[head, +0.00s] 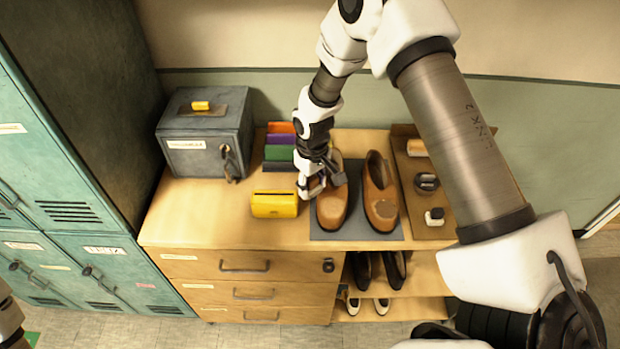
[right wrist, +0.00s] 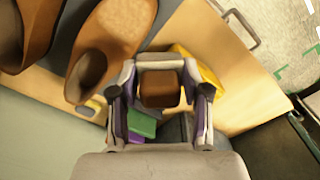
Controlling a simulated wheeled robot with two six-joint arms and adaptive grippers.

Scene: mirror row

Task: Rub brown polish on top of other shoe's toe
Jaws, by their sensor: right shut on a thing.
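Two brown leather shoes stand side by side on a grey mat (head: 326,235) on the cabinet top, toes to the front. The left shoe (head: 331,213) and the right shoe (head: 381,203) both show lighter, dull toe patches. My right gripper (head: 312,190) is just left of the left shoe, above the cabinet top. In the right wrist view it is shut on a brown-faced block (right wrist: 160,88), with the near shoe (right wrist: 112,40) at upper left. Whether the block touches anything is unclear. My left gripper is out of view.
A yellow box (head: 274,205) stands left of the gripper, with a row of coloured items (head: 279,153) behind. A grey metal box (head: 205,135) stands at the back left. A brown tray (head: 425,222) with small items lies right of the shoes. More shoes (head: 378,269) sit on shelves below.

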